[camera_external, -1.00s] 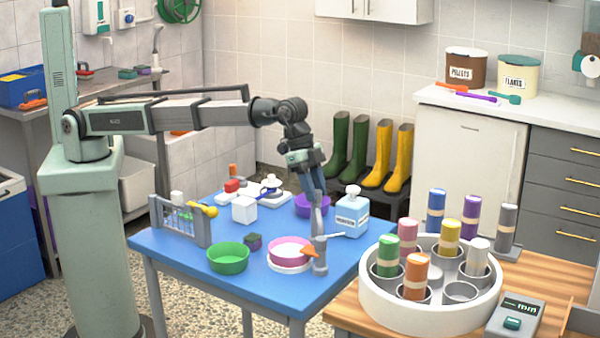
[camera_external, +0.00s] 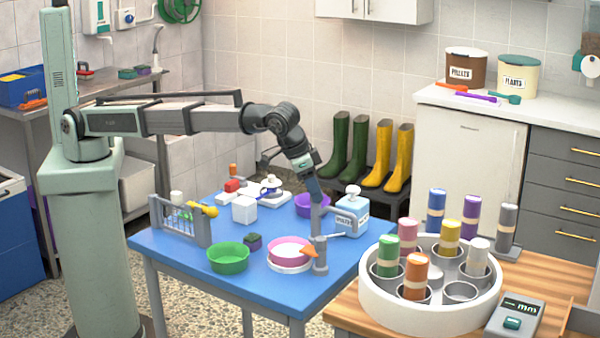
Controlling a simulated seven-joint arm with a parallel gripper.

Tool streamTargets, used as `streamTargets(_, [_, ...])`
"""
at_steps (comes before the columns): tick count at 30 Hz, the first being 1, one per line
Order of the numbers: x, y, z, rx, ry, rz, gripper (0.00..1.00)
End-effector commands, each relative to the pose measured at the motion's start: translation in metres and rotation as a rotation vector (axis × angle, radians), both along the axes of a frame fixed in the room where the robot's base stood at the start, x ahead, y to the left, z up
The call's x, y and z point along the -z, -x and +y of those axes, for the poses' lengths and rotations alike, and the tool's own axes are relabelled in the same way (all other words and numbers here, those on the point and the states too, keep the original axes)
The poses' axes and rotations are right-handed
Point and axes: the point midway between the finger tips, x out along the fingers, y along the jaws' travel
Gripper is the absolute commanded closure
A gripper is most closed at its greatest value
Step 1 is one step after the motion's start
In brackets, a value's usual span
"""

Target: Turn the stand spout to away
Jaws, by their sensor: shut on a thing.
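The stand (camera_external: 320,262) is a grey upright post at the front right of the blue table. Its orange spout (camera_external: 309,251) points left over a pink bowl (camera_external: 289,249), which sits on a white round base. A thin grey bar (camera_external: 337,235) sticks out to the right near the post's top. My gripper (camera_external: 318,231) points down at the top of the post and is shut on it. The fingers are small and grey against grey, so their exact hold is unclear.
A blue-and-white bottle (camera_external: 351,222) stands close behind and right of the stand. A green bowl (camera_external: 228,257), small dark box (camera_external: 252,242), white cube (camera_external: 244,210) and purple bowl (camera_external: 311,206) are also on the table (camera_external: 200,287). A round white carousel (camera_external: 430,313) stands to the right.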

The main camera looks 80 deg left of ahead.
Motion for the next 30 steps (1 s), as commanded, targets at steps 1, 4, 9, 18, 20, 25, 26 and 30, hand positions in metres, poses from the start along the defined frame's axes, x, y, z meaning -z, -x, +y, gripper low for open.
streamTargets(1, [0.0000, -0.0003, -0.0006, -0.022, 0.000, 0.001, 1.00])
streamTargets(4, [-0.0001, -0.0003, -0.0007, -0.055, 0.000, 0.001, 1.00])
streamTargets(9, [0.0001, -0.0001, -0.0007, -0.088, 0.000, 0.001, 1.00])
streamTargets(18, [0.0002, 0.0002, -0.0006, -0.100, 0.000, 0.002, 1.00])
streamTargets(20, [0.0002, 0.0003, -0.0006, -0.100, 0.000, 0.002, 1.00])
streamTargets(25, [0.0002, 0.0003, -0.0006, -0.099, 0.001, 0.002, 0.61])
streamTargets(26, [0.0002, 0.0003, -0.0006, -0.099, 0.001, 0.002, 0.58])
streamTargets(30, [0.0002, 0.0003, -0.0006, -0.098, 0.001, 0.001, 0.45])
